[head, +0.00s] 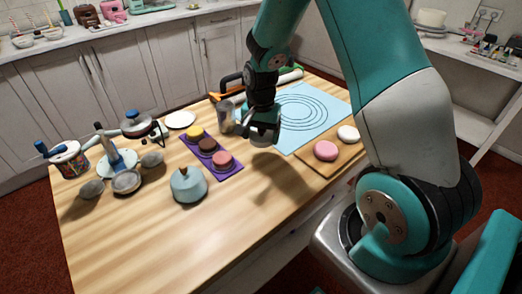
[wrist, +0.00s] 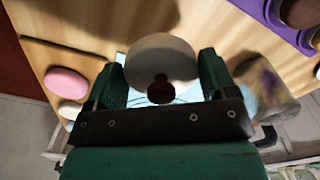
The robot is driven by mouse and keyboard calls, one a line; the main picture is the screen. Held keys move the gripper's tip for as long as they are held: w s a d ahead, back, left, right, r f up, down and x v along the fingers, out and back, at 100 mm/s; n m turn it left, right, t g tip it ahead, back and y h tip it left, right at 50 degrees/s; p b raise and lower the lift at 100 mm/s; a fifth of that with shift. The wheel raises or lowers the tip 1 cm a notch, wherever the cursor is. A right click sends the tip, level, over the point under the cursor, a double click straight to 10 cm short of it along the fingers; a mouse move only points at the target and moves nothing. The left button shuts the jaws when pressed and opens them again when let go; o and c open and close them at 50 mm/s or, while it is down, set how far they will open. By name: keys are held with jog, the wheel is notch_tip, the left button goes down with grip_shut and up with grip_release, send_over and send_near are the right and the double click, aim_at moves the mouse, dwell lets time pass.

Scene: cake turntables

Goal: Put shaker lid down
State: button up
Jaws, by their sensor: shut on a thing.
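My gripper (head: 264,130) hangs above the wooden table near its middle, pointing down. It is shut on the shaker lid, a round pale grey disc (wrist: 160,55) that shows between the two green fingers in the wrist view. A dark round spot lies at the lid's near edge. Lid and cup are apart.
A purple tray (head: 228,175) with three small cakes lies left of my gripper. A blue mat (head: 310,115) and a board (head: 308,169) with pink and white rounds (head: 326,150) lie right. Turntables and bowls crowd the left. The table (head: 240,225) is clear in front.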

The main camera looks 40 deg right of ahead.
aim_at(261, 157)
jog(key=shift+f, duration=3.15)
jog(key=shift+f, duration=0.15)
